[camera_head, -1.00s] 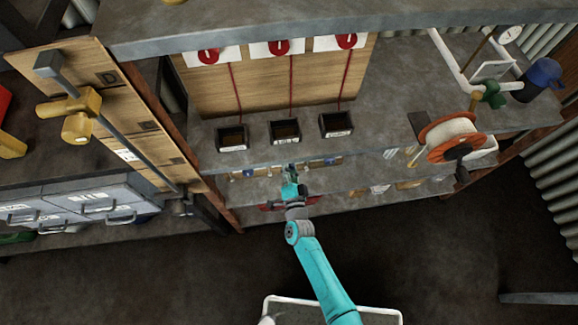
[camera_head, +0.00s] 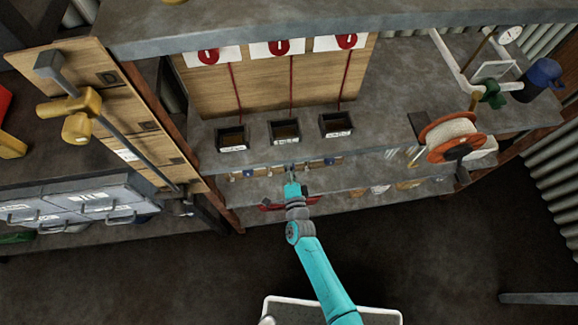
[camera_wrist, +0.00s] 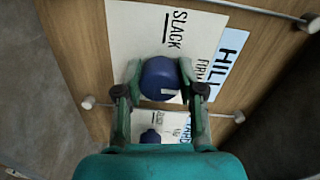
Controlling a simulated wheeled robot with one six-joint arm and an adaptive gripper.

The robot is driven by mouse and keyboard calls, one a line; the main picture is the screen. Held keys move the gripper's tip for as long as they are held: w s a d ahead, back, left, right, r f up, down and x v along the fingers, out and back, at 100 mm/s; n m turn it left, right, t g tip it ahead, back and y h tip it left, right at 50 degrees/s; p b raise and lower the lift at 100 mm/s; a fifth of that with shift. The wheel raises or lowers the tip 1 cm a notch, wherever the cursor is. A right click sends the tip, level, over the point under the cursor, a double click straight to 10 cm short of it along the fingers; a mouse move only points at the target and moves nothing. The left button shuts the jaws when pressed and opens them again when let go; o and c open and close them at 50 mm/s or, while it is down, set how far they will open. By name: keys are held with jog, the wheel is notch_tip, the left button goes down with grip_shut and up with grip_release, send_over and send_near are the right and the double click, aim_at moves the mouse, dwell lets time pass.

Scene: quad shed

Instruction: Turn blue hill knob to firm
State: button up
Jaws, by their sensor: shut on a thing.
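The blue hill knob (camera_wrist: 160,78) sits on a white card (camera_wrist: 138,30) marked SLACK and FIRM, with a light blue HILL label (camera_wrist: 228,55) beside it. A white mark shows on the knob's lower right face in the wrist view. My gripper (camera_wrist: 160,92) has its green fingers on both sides of the knob and is shut on it. In the head view my gripper (camera_head: 291,172) reaches the row of knobs under the shelf edge; the arm hides the knob there.
A second blue knob (camera_wrist: 150,136) on another card sits below, close to my gripper. Metal rails on posts (camera_wrist: 88,103) run beside the cards. Above, three black bins (camera_head: 285,131) stand on the shelf. A cable spool (camera_head: 452,138) stands at right.

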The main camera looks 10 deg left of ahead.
jog(key=o, duration=1.1)
jog(key=shift+o, duration=0.2)
jog(key=v, duration=1.2)
jog(key=shift+d, duration=0.1)
jog(key=s+d+r+n+h, duration=0.2)
jog(key=s+d+r+n, duration=0.5)
jog(key=s+d, duration=0.8)
jog(key=s+d+r+n+g+h, duration=0.1)
jog(key=s+d+r+n, duration=0.1)
jog(key=s+r, duration=0.4)
jog(key=s+d+r+n+g+h, duration=0.1)
jog(key=s+d+r+n, duration=0.2)
jog(key=s+r, duration=0.4)
notch_tip(320, 180, up, 6)
jog(key=shift+d+f+n+h, duration=0.15)
jog(key=shift+d+n+h, duration=0.05)
jog(key=shift+n+h, duration=0.25)
